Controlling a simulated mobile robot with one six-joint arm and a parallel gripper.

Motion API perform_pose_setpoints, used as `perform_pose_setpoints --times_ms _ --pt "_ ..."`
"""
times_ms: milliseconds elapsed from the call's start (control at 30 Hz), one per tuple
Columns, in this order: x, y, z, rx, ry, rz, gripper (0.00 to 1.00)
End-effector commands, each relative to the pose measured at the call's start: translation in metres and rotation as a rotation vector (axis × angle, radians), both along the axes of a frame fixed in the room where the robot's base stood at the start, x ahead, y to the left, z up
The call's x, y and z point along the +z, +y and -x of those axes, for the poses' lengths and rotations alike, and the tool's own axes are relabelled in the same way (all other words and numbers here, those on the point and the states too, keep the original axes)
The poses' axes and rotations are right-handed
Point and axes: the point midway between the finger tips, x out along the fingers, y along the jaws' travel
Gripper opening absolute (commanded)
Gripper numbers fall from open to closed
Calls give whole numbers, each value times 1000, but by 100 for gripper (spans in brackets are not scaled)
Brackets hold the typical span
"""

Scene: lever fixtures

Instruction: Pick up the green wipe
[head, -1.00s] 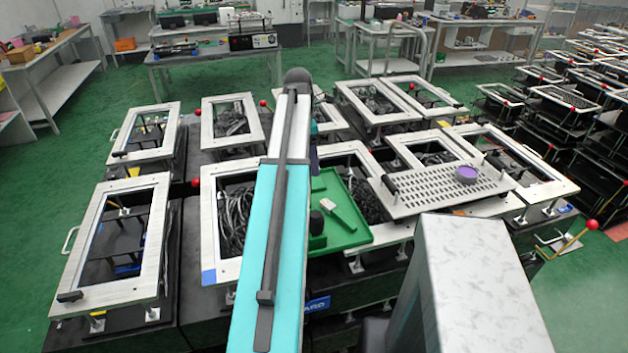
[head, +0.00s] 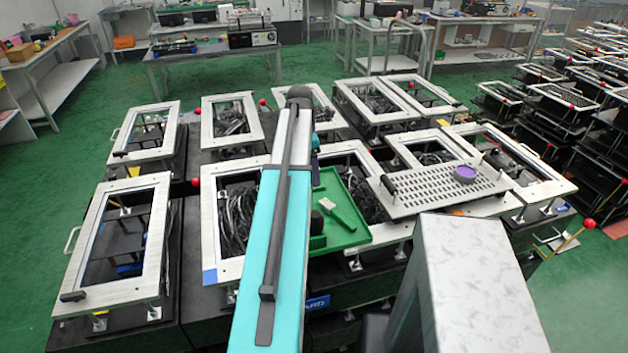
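A green tray (head: 352,239) lies among the white-framed fixtures, right of my teal arm. In it is a tool with a pale head and a green handle (head: 345,217). A dark rounded item (head: 317,222) shows at the tray's left side, partly behind my arm; I cannot tell what it is. I cannot pick out a separate green wipe; part of the tray is hidden by my arm. My gripper is not visible, as my arm blocks the view beyond its upper joint.
A perforated metal plate (head: 440,190) with a purple round item (head: 465,174) lies right of the tray. Red-knobbed levers, such as one at the right (head: 589,224), stick out from the fixtures. Workbenches (head: 210,55) stand at the back. Green floor is open at the left.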

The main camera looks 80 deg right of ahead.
Motion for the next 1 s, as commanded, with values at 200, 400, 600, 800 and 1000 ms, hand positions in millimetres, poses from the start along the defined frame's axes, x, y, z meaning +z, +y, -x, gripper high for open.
perform_pose_setpoints --times_ms 200,400,600,800,1000 --pt "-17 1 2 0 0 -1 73" --pt "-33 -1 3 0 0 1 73" --pt "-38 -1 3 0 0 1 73" --pt "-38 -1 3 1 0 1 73" --pt "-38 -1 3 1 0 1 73"
